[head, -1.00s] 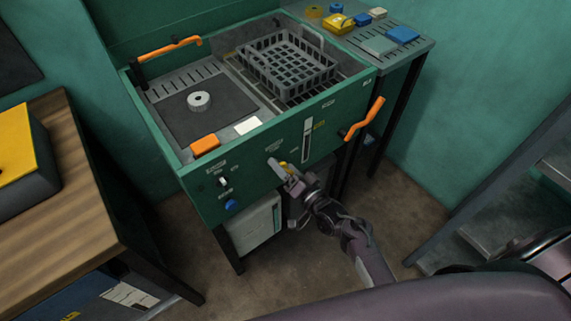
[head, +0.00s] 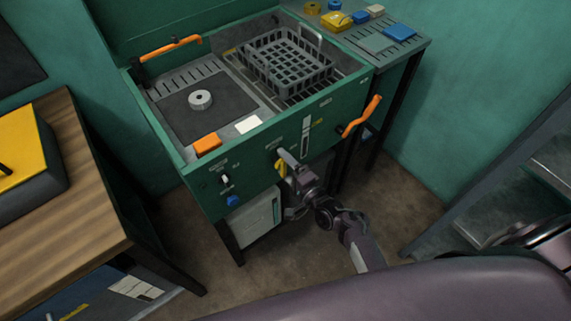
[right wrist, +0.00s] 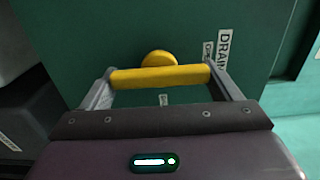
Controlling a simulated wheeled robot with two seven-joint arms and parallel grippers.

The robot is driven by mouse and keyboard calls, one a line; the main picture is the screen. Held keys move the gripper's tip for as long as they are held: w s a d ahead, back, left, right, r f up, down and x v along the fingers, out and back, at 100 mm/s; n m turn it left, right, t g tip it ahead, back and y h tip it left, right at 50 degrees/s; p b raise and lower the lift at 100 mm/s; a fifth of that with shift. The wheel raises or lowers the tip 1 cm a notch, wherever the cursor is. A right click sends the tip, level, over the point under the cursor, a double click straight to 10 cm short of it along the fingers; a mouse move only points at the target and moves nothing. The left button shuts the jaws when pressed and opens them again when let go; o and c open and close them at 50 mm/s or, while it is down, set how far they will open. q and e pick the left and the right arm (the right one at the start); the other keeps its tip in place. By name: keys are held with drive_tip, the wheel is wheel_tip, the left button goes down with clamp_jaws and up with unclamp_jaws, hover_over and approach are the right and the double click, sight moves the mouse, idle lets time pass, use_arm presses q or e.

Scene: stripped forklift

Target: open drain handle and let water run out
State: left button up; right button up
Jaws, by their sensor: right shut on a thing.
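The yellow drain handle (head: 281,168) sits on the front panel of the green washing unit (head: 335,108). My right gripper (head: 285,163) is shut on it. In the right wrist view, the yellow handle bar (right wrist: 160,78) runs across between the two grey fingers, with its round yellow hub (right wrist: 158,58) behind on the green panel. A DRAIN label (right wrist: 223,50) is to the right of the hub. I see no running water in these views. My left gripper is not in view.
A grey basket (head: 288,60) and a grey ring (head: 200,100) are in the open unit. A white canister (head: 252,222) stands below it. A wooden bench (head: 55,195) is at left. An orange handle (head: 362,117) sticks out at the right. Open floor lies in front.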

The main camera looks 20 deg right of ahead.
idle(0.4)
drive_tip(key=o, duration=0.9)
drive_tip(key=shift+c, duration=0.2)
drive_tip(key=v, duration=0.7)
drive_tip(key=shift+s+d, duration=0.2)
drive_tip(key=shift+s, duration=0.15)
